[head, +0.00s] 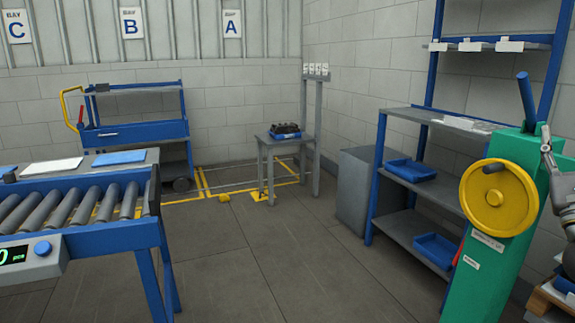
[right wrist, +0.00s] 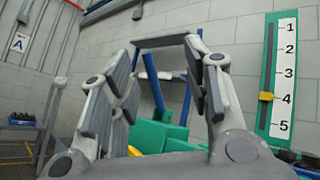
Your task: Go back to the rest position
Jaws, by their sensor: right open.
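My right gripper (right wrist: 155,62) shows in the right wrist view with its two fingers spread apart. Nothing is between them. Behind them are green machine parts, a blue-framed rack and a pale block wall. In the head view only a grey piece of what looks like my right arm shows at the right edge, beside the green machine (head: 495,240) with its yellow handwheel (head: 498,198). My left gripper is in neither view. A blue crate (head: 285,135) with dark items stands on a small grey table (head: 264,142) at the back.
A roller conveyor (head: 110,238) stands at the left, with a blue cart (head: 135,132) behind it. A blue shelf rack (head: 380,170) with blue trays stands at the right. The grey floor (head: 260,265) between them is clear. A numbered scale (right wrist: 284,85) is in the right wrist view.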

